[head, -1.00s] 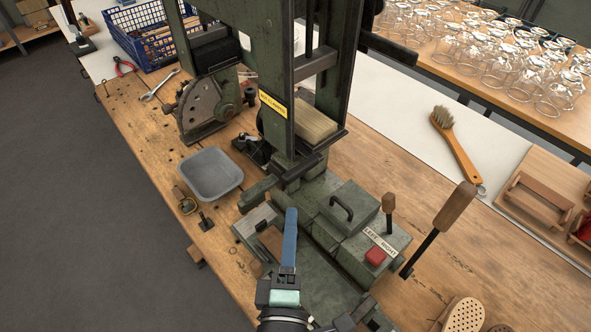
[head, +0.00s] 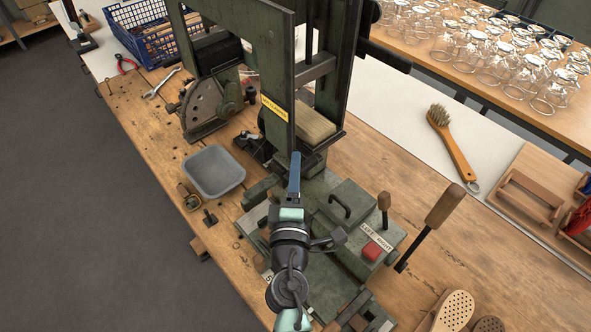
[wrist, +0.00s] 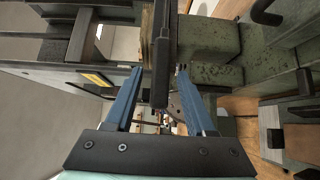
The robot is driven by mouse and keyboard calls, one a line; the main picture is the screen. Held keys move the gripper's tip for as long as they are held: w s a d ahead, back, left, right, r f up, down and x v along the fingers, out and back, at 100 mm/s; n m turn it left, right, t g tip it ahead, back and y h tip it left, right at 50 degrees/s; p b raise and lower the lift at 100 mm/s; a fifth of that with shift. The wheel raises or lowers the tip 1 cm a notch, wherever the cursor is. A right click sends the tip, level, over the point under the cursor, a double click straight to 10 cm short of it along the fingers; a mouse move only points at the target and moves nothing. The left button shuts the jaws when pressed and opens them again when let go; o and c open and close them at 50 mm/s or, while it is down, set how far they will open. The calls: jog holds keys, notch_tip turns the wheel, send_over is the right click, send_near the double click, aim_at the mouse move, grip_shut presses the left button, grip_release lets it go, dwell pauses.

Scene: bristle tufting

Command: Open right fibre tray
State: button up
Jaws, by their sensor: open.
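The green tufting machine (head: 285,60) stands on the wooden bench. A green box with a black handle (head: 341,205) sits at its front; its lid looks shut. A white label reading "LEFT RIGHT" (head: 377,236) is on it, beside a red button (head: 372,251) and a small wooden-knobbed lever (head: 384,207). I cannot tell for sure which part is the right fibre tray. My gripper (head: 294,156) is left of the box, by the machine's column. In the wrist view my gripper (wrist: 160,72) is open, its blue fingers either side of a dark bar (wrist: 161,50); contact is unclear.
A longer wooden-handled lever (head: 434,226) rises at the right. A grey bin (head: 213,172) stands left of the machine. A brush (head: 452,142) and wooden racks (head: 527,197) lie farther right. Glasses (head: 500,60) fill the back table. Some bench around the bin is clear.

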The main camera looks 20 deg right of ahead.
jog(key=shift+c, duration=0.3)
grip_shut()
dwell(1.2)
